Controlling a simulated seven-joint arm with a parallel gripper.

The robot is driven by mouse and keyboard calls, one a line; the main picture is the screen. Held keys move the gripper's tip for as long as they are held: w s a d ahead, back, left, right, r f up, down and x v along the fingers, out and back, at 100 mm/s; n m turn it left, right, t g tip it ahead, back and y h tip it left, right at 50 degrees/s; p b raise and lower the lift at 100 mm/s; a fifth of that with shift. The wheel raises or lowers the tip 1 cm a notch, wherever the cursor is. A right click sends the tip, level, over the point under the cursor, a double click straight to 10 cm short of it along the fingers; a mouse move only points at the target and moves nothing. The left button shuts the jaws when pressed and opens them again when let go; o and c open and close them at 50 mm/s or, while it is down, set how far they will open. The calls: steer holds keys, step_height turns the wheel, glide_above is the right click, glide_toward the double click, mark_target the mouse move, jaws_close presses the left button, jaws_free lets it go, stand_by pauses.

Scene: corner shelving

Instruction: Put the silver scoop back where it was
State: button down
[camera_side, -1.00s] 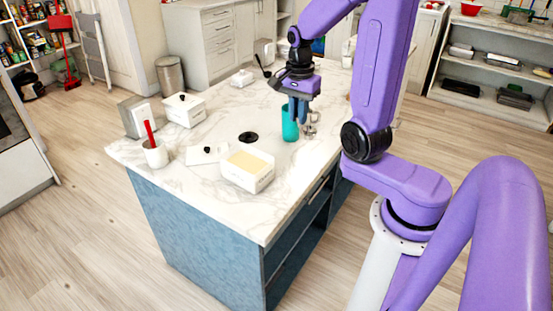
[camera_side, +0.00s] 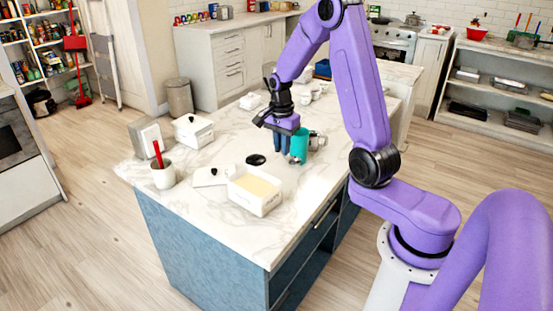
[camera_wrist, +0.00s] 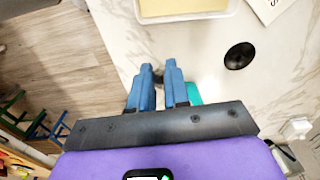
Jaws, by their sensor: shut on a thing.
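My gripper (camera_side: 283,148) is low over the marble island, just left of the teal cup (camera_side: 299,148). In the wrist view its two blue fingers (camera_wrist: 159,72) are close together, with a small dark-grey metallic piece, which I take as the silver scoop (camera_wrist: 154,88), between them. The fingers hide most of it, and its bowl cannot be made out. The teal cup shows partly behind the right finger (camera_wrist: 194,93). The open white box (camera_side: 255,190) with pale yellow contents stands in front of the gripper.
A black disc (camera_side: 256,159) lies left of the gripper. A white lid (camera_side: 208,177) lies beside the open box. Small metallic things (camera_side: 318,140) are right of the teal cup.

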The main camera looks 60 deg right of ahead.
step_height(320, 180, down, 6)
steer(key=w+d, duration=0.1)
steer(key=w, duration=0.1)
steer(key=shift+w+f, duration=0.15)
steer(key=shift+w, duration=0.15)
steer(key=shift+f, duration=0.15)
steer(key=c, duration=1.1)
jaws_free()
